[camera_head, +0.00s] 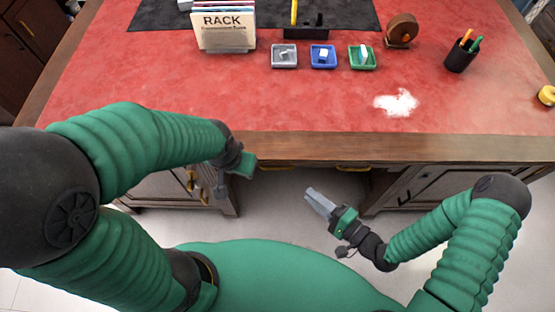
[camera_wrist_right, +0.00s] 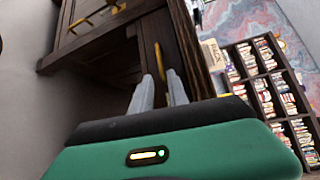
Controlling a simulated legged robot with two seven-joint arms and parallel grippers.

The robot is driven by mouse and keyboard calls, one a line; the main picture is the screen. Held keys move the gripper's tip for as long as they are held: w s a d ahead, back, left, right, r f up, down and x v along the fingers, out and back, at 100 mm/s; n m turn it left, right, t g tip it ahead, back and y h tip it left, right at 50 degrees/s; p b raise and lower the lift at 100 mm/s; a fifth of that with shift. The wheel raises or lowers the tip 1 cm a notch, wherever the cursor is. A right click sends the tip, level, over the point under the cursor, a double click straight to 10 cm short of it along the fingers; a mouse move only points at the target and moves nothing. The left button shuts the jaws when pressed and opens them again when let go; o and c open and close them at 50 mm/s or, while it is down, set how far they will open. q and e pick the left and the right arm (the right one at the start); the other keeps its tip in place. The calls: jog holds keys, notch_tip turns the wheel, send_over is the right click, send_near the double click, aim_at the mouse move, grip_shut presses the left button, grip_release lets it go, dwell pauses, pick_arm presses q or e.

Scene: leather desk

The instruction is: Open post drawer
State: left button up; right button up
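The desk has a red leather top and a brown wooden front edge (camera_head: 300,146). Under this edge the head view shows two yellow drawer handles, one left of centre (camera_head: 276,168) and one right of centre (camera_head: 354,169). No label tells which is the post drawer. My right gripper (camera_head: 313,196) is in front of the desk, apart from these handles. In the right wrist view its two grey fingers (camera_wrist_right: 162,84) are parted and empty, with a yellow handle (camera_wrist_right: 160,60) on dark wood beyond them. My left gripper (camera_head: 243,165) is by the desk's front edge, its fingers largely hidden.
Left (camera_head: 160,184) and right (camera_head: 425,188) desk cabinets flank an open floor space (camera_head: 285,215). On the desktop stand a book rack (camera_head: 225,38), small trays (camera_head: 323,57), a pen cup (camera_head: 461,57) and a white patch (camera_head: 396,102). A bookcase (camera_wrist_right: 270,80) shows in the wrist view.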

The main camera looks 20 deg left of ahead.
aim_at(276, 168)
jog(key=b+x, duration=0.1)
jog(key=x, duration=1.4)
jog(key=shift+a, duration=0.15)
jog(key=shift+w, duration=0.25)
jog(key=shift+a, duration=0.1)
grip_shut()
jog(key=shift+s, duration=0.1)
jog(key=shift+f, duration=0.1)
